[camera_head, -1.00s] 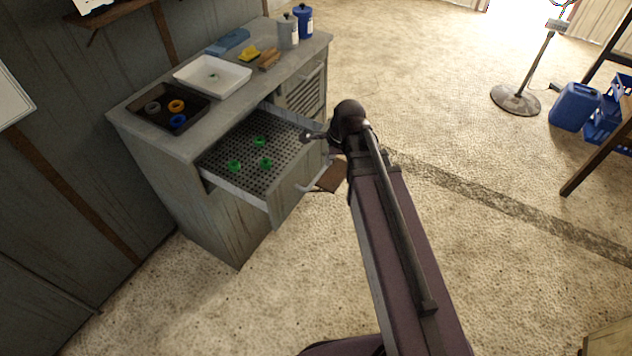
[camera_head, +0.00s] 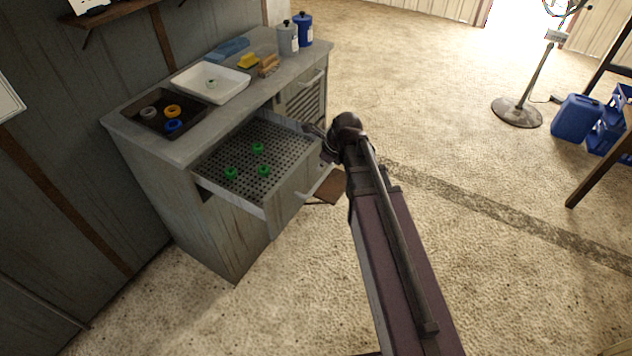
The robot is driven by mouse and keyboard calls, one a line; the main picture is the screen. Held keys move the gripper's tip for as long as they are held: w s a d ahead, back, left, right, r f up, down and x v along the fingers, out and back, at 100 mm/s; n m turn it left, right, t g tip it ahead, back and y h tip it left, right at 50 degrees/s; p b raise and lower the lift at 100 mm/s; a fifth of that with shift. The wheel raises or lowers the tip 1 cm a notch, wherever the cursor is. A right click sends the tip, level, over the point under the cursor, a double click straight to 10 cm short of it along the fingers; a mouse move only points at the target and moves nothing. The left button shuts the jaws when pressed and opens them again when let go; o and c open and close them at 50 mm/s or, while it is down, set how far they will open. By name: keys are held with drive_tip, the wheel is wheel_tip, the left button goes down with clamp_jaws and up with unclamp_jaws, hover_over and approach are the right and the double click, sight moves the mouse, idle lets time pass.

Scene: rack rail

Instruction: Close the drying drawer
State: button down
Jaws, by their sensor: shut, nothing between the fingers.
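The drying drawer (camera_head: 285,205) is pulled open from the grey wooden cabinet (camera_head: 205,225). Its perforated tray (camera_head: 268,145) holds three green ring-like pieces (camera_head: 264,171). A pale bar handle (camera_head: 322,181) is on the drawer front. My gripper (camera_head: 318,133) is shut and empty at the far right corner of the open drawer, close to the top of its front. The dark wrist and arm partly hide it, and I cannot tell whether it touches the drawer.
The cabinet top carries a dark tray of rings (camera_head: 150,124), a white tray (camera_head: 192,92), a sponge (camera_head: 248,61), a brush (camera_head: 268,66) and two bottles (camera_head: 303,28). A brown flat piece (camera_head: 325,188) shows below the handle. Floor at front left is clear.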

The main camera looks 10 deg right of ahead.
drive_tip(key=shift+f, duration=0.1)
drive_tip(key=b, duration=0.9)
hover_over(306, 190)
drive_tip(key=s+d, duration=0.1)
drive_tip(key=d, duration=0.1)
wheel_tip(306, 190, down, 9)
drive_tip(key=shift+s+a+f, duration=0.1)
